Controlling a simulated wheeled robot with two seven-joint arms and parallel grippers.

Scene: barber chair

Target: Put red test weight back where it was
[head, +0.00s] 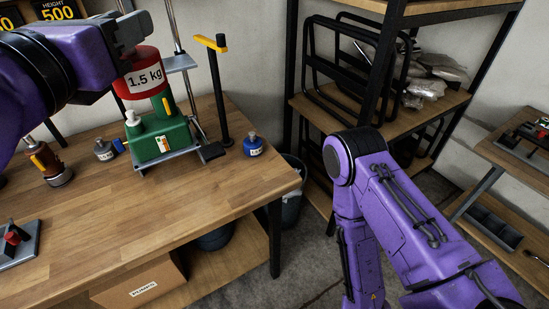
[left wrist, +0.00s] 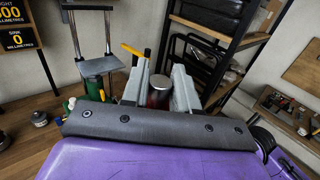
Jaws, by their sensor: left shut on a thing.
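My left gripper (head: 124,40) is shut on the red test weight (head: 144,82), which has a white label reading 1.5 kg. In the left wrist view, the weight (left wrist: 158,93) shows between the two grey fingers of the left gripper (left wrist: 160,88). In the head view the weight is held up and overlaps the top of a green device (head: 165,142) on the wooden bench (head: 225,185); I cannot tell the gap between them. My right arm bends down at the right, and its gripper is out of view.
A black shelf rack (head: 300,60) stands right. The bench front is mostly clear.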

